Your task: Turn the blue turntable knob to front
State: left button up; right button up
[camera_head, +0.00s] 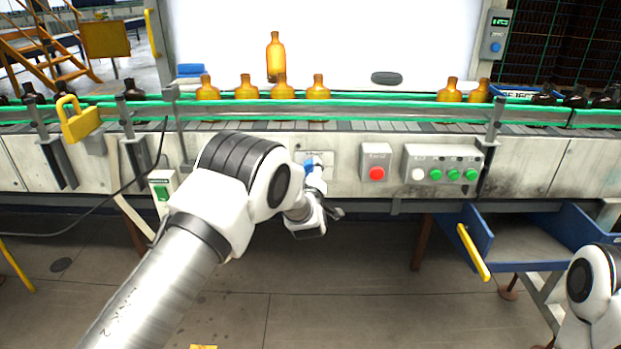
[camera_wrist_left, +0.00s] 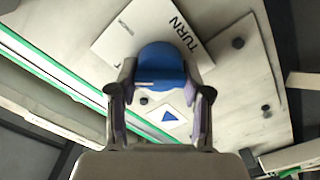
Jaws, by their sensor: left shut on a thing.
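The blue turntable knob (camera_wrist_left: 162,68) sits on a light plate marked TURN in the left wrist view. A blue triangle mark (camera_wrist_left: 168,116) is printed on the panel beside it. My left gripper (camera_wrist_left: 160,95) has a finger on each side of the knob and is shut on it. In the head view only a bit of the blue knob (camera_head: 311,165) shows on the conveyor's front panel, behind my left gripper (camera_head: 318,200). The right gripper is out of view; only part of my right arm shows at the lower right.
A red button box (camera_head: 376,164) and a box of green and white buttons (camera_head: 443,164) are right of the knob. Amber bottles (camera_head: 246,87) stand along the conveyor (camera_head: 350,126) above. A blue bin (camera_head: 520,238) with a yellow handle hangs at the right.

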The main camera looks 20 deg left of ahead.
pick_arm(q)
jog(key=n+b, duration=0.2)
jog(key=n, duration=0.1)
jog(key=n+b, duration=0.1)
jog(key=n, duration=0.1)
jog(key=shift+a+f+b, duration=0.1)
jog(key=shift+f+b, duration=0.15)
jog(key=shift+b, duration=0.1)
jog(key=shift+r+n+b, duration=0.1)
jog(key=shift+n+b, duration=0.9)
jog(key=shift+n, duration=0.7)
jog(key=o, duration=1.1)
jog(key=shift+o, duration=0.2)
jog(key=v, duration=1.2)
